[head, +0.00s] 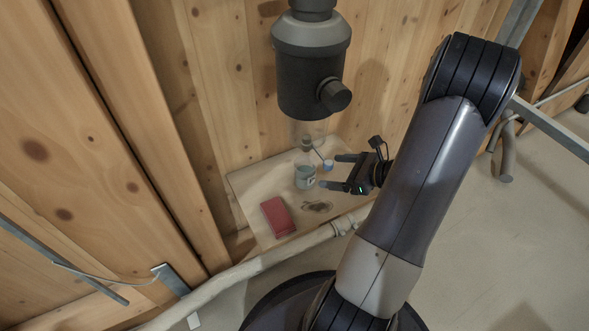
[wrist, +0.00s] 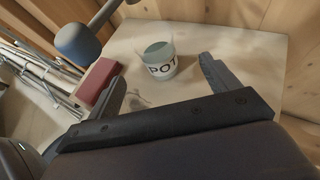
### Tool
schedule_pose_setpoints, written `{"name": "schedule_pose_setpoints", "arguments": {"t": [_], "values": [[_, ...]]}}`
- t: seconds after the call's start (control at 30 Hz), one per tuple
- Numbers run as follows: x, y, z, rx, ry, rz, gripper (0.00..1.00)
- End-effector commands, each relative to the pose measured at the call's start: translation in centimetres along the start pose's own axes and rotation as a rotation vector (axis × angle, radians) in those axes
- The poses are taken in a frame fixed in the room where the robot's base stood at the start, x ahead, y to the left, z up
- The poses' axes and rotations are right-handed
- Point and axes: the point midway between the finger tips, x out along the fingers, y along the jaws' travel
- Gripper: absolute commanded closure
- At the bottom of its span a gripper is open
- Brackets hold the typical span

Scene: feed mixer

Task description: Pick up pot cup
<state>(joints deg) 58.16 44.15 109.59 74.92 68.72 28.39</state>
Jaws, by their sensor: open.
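The pot cup (head: 305,178) is a small clear cup with a grey-green inside, standing upright on a pale wooden board. In the wrist view the cup (wrist: 160,62) shows the dark letters "POT" and stands beyond the fingertips, between their lines. My gripper (head: 329,171) comes from the right in the head view, its two fingers apart and pointing at the cup. In the wrist view my gripper (wrist: 165,75) is open and empty, with a finger on each side. I cannot tell whether a fingertip touches the cup.
A red block (head: 277,217) lies on the board (head: 252,188). A dark mixer body (head: 310,85) hangs above. A pale pipe (head: 262,263) runs along the front.

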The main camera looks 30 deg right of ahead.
Motion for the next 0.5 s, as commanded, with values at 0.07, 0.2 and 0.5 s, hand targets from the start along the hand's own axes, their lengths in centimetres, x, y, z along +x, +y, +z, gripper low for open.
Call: {"name": "schedule_pose_setpoints", "arguments": {"t": [0.07, 0.2, 0.5], "values": [[1.4, 0.1, -0.3, -0.001, 0.001, 0.005, 0.17], [3.6, 0.2, -0.3, -0.003, 0.001, 0.006, 0.17], [6.0, 0.3, -0.4, -0.004, 0.002, 0.006, 0.17]]}}
